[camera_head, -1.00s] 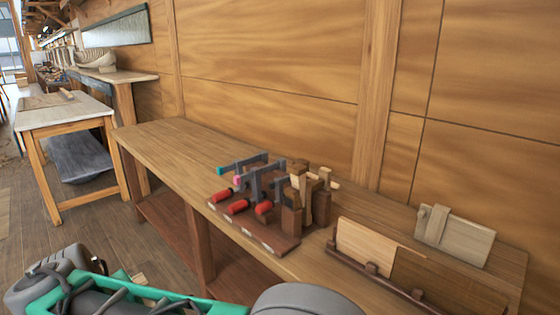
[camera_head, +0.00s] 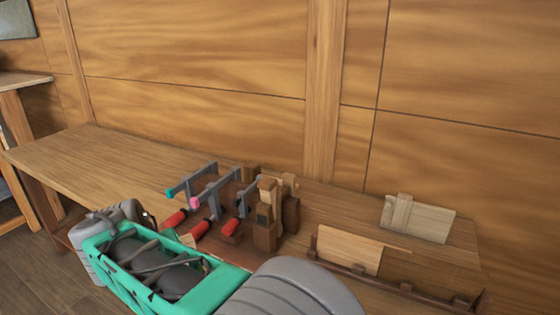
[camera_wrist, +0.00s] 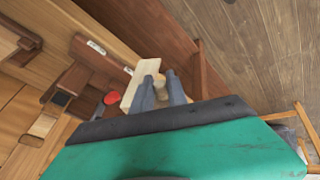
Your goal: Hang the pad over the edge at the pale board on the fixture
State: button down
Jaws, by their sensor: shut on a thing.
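My gripper (camera_wrist: 161,88) is shut on the pad (camera_wrist: 140,78), a pale wooden piece, in the wrist view. In the head view my green and grey arm covers the gripper, and only a small pale bit, probably the pad, shows beside the arm. The fixture (camera_head: 393,287) is a low dark rail at the bench's front right. The pale board (camera_head: 348,250) stands upright in it at the left, with a darker brown board (camera_head: 420,272) to its right. The gripper is left of the fixture, apart from it.
Clamps with red handles (camera_head: 200,229) and brown wooden blocks (camera_head: 266,238) stand left of the fixture. A greyish board (camera_head: 430,221) with a pale strip over it is behind the fixture. The left part of the bench (camera_head: 100,155) is clear. A wooden wall runs behind.

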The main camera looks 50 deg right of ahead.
jog(key=s+d+r+m+g+p, duration=0.3)
jog(key=s+d+r+m+p, duration=0.5)
jog(key=s+d, duration=0.55)
jog(key=s+d+r+m+g+p, duration=0.25)
jog(key=s+d+r+p, duration=0.6)
jog(key=d, duration=0.85)
jog(key=shift+m+h, duration=0.3)
jog(key=shift+m, duration=0.15)
jog(key=f+b, duration=0.5)
jog(key=f, duration=0.1)
jog(key=s+f+b, duration=0.1)
jog(key=f+b, duration=0.5)
jog(key=s+f+b, duration=0.1)
jog(key=f+b, duration=0.4)
jog(key=f, duration=0.1)
jog(key=shift+s+f+b, duration=0.1)
jog(key=shift+f+b, duration=0.1)
jog(key=shift+b, duration=0.15)
jog(key=shift+f, duration=0.2)
jog(key=c, duration=1.2)
grip_release()
jog(key=shift+c, duration=0.2)
jog(key=v, duration=0.8)
jog(key=shift+s+f, duration=0.1)
